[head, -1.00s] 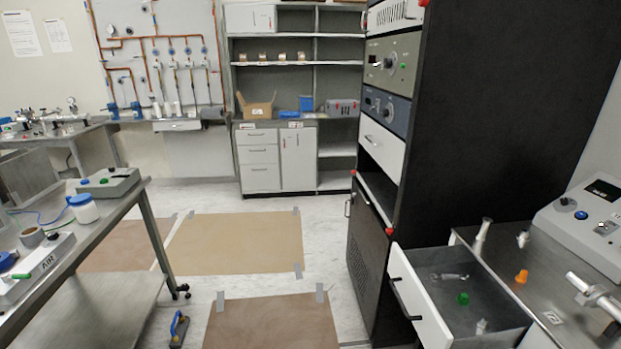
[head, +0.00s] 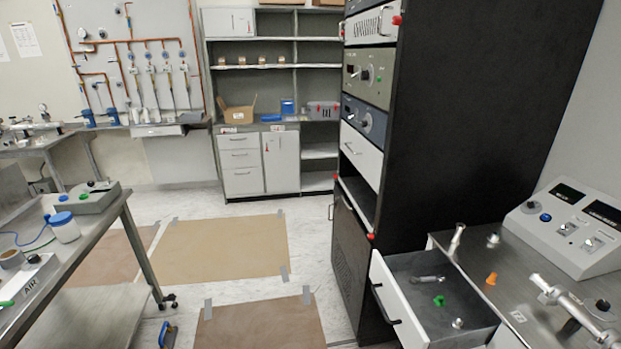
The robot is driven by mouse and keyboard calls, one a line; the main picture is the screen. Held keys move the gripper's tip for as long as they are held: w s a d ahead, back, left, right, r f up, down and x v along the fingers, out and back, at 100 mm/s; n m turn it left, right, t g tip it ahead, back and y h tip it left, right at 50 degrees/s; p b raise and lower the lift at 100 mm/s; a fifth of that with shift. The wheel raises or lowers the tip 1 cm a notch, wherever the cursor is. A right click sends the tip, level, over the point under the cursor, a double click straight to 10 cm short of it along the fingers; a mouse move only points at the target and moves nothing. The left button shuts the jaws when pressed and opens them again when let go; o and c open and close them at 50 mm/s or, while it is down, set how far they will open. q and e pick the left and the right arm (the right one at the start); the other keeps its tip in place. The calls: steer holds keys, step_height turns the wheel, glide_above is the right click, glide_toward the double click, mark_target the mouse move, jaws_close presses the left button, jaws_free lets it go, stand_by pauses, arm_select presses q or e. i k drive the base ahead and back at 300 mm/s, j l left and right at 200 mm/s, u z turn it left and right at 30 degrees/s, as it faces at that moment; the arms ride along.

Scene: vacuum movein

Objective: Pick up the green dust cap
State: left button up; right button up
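The green dust cap (head: 439,300) lies on the floor of the open drawer (head: 388,297) at the lower right. Nothing covers the cap. Neither of my grippers shows in the head view.
An orange cap (head: 491,278) and metal fittings stand on the steel bench (head: 520,310) right of the drawer, near a grey control box (head: 568,228). The tall black rack (head: 470,130) rises behind the drawer. Brown mats (head: 225,250) cover the open floor to the left.

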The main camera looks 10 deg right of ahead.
mark_target(440, 301)
steer(key=z, duration=1.25)
